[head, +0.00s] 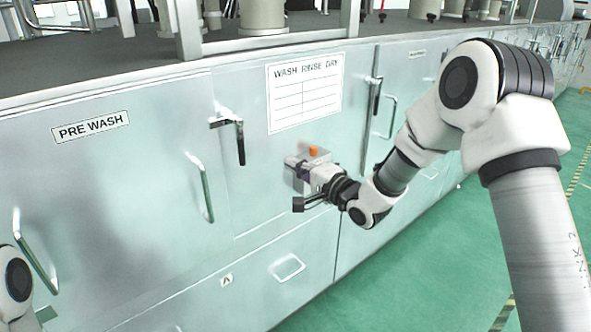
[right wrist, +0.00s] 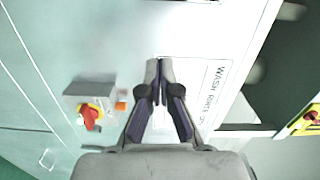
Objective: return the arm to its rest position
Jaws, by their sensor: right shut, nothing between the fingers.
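My right arm reaches in from the right in the head view, with its gripper (head: 305,172) in front of the grey cabinet front (head: 255,185). The right wrist view shows the right gripper (right wrist: 160,64) with its fingers together and nothing between them. A grey switch box (head: 292,160) with an orange button sits on the cabinet, partly hidden behind the gripper in the head view. In the right wrist view this box (right wrist: 88,89) is left of the fingers, apart from them in the picture, with a red and yellow rotary switch (right wrist: 90,117). My left gripper is out of view.
A white WASH RINSE DRY chart (head: 304,91) is above the gripper. Door handles (head: 201,187) and a black-handled lever (head: 240,140) stick out from the cabinet. A drawer pull (head: 287,268) is below. Open green floor (head: 420,270) lies at the right.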

